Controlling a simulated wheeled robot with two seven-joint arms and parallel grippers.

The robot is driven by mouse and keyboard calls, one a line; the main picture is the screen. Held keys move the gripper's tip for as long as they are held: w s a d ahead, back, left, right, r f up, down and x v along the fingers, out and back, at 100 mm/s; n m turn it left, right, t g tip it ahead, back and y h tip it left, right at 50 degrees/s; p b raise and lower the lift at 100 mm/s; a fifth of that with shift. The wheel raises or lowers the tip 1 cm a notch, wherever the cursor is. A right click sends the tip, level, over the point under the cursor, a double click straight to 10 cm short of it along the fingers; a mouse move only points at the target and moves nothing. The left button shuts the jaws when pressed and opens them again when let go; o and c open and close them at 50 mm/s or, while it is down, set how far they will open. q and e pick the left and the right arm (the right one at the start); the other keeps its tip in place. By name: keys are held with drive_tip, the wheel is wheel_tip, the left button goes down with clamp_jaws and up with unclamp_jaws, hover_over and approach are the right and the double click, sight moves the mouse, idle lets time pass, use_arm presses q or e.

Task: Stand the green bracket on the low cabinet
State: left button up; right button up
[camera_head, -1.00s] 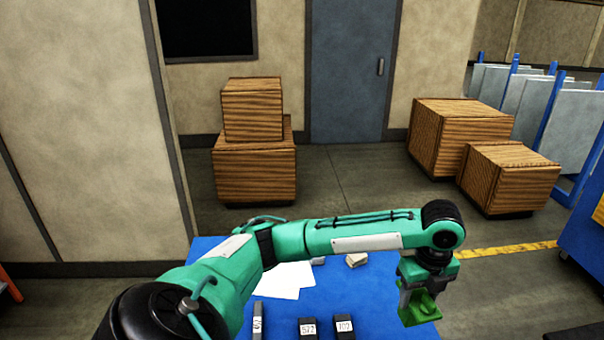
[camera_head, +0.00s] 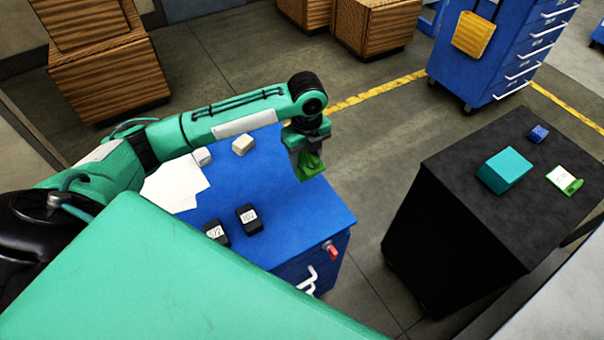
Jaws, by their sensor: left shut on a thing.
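The green bracket (camera_head: 309,165) hangs in my left gripper (camera_head: 306,150), which is shut on it above the right part of the blue cabinet top (camera_head: 290,205). The gripper partly hides the bracket. A low black cabinet (camera_head: 455,190) stands to the right, across a gap of floor. My right gripper is not in view.
On the black cabinet are a teal block (camera_head: 504,170), a small blue item (camera_head: 538,133) and a white-and-green card-like item (camera_head: 564,180). Its front left top is bare. Two dark labelled blocks (camera_head: 249,219), white sheets (camera_head: 174,187) and pale blocks (camera_head: 243,145) lie on the blue cabinet.

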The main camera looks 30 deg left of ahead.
use_arm(q)
wheel_tip(320, 180, down, 7)
drive_tip(key=shift+p, duration=0.85)
drive_tip(key=shift+f, duration=0.3)
wheel_tip(320, 180, down, 4)
drive_tip(key=shift+p, duration=0.65)
drive_tip(key=shift+f, duration=0.2)
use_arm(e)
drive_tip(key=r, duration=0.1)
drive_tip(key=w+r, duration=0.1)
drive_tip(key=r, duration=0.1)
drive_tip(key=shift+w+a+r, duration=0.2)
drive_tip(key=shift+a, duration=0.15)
use_arm(q)
drive_tip(key=o, duration=1.3)
drive_tip(key=shift+f, duration=0.1)
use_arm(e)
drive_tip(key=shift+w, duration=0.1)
